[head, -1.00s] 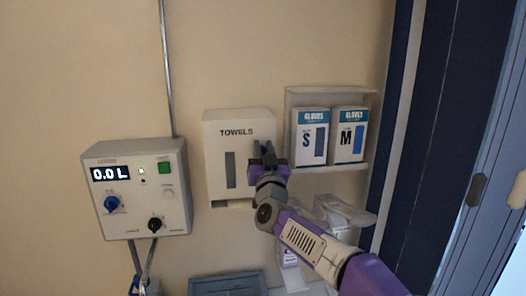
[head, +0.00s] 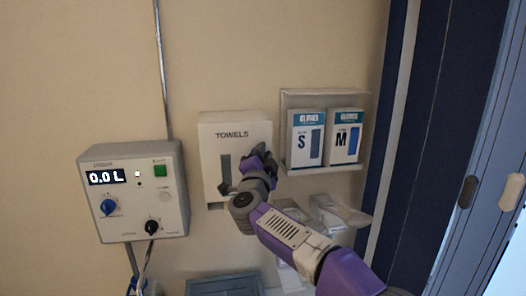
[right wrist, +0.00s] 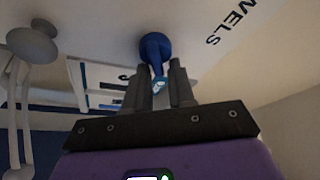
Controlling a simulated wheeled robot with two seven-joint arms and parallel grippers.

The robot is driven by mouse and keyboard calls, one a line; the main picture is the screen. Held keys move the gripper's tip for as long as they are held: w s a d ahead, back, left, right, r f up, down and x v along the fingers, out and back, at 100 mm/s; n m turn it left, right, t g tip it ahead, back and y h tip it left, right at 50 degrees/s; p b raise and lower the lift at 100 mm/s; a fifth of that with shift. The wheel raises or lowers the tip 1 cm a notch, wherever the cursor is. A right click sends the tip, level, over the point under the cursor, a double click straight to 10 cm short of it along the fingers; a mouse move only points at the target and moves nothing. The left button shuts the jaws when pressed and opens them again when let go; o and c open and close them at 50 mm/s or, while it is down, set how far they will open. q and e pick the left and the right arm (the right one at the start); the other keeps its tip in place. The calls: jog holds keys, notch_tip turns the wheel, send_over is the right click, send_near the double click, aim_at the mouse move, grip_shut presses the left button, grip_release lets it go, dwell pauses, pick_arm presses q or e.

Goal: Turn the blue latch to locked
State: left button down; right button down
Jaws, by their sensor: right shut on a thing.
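The blue latch (right wrist: 155,47) shows in the right wrist view as a rounded blue piece with a narrower part reaching down between my fingers. It is beside the "WELS" lettering on the white towel dispenser (head: 221,136). In the head view it is hidden behind my right gripper (head: 260,152). The right gripper is at the right side of the dispenser's front, below the word TOWELS, tilted. In the right wrist view its two dark fingers (right wrist: 166,77) are close together on the latch. Any lock marking on the dispenser is hidden or too small to read. My left gripper is out of view.
A control box (head: 133,170) with a blue knob (head: 108,207), a black knob (head: 152,227) and a green button hangs at the left. A shelf (head: 322,171) with S and M glove boxes is close on the right. Bins hang below it.

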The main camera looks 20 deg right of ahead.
jog(key=m+g+p, duration=0.1)
jog(key=m, duration=0.2)
jog(key=f+m+g+p, duration=0.1)
jog(key=m, duration=0.2)
jog(key=shift+w+a+f+m+y+p, duration=0.1)
jog(key=shift+w+m+y+p, duration=0.05)
jog(key=shift+m+y+p, duration=0.2)
jog(key=shift+g, duration=0.3)
jog(key=c, duration=1.2)
grip_release()
jog(key=shift+a, duration=0.1)
jog(key=b+v, duration=0.2)
jog(key=v, duration=0.5)
jog(key=shift+a, duration=0.35)
